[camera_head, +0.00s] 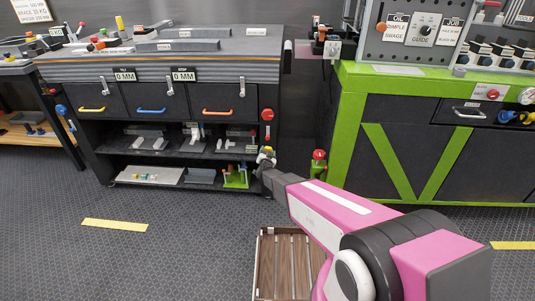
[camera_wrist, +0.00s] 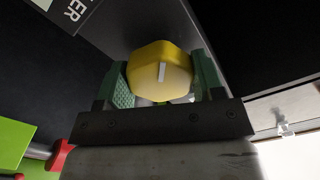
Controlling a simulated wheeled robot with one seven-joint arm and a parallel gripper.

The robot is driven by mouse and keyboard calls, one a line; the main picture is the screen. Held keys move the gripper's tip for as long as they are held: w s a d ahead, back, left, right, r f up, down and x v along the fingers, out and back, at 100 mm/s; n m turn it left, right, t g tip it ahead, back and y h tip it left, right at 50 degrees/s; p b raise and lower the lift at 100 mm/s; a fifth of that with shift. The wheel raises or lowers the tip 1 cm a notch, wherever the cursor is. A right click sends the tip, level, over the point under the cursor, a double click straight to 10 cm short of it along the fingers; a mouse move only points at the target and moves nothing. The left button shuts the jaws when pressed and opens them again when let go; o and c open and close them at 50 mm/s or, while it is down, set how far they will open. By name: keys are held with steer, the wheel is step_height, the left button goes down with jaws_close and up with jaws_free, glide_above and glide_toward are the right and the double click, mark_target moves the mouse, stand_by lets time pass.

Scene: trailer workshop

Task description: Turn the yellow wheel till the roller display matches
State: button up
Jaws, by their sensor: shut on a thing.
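The yellow wheel (camera_wrist: 160,72) is a faceted knob with a white line on its face. The line stands nearly upright, leaning a little, in the wrist view. My gripper (camera_wrist: 158,88) is shut on the wheel, with a green-padded finger on each side. In the head view the yellow wheel (camera_head: 267,149) is small at the right end of the dark workbench, and my gripper (camera_head: 265,162) reaches it from the front. Two display plates, the left one (camera_head: 125,75) and the right one (camera_head: 183,74), each read 0 MM on the bench front. I cannot tell which is the roller display.
A red knob (camera_head: 267,114) sits above the wheel on the dark bench (camera_head: 275,95). A green stand with a red top (camera_head: 319,160) is to the right, beside the green-framed bench (camera_head: 343,130). A slatted wooden crate (camera_head: 258,270) lies on the floor below my arm.

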steer(key=shift+s+f+n, duration=0.1)
steer(key=shift+n, duration=1)
steer(key=o, duration=0.9)
steer(key=s, duration=1)
steer(key=shift+s+a, duration=0.15)
steer(key=shift+s, duration=0.25)
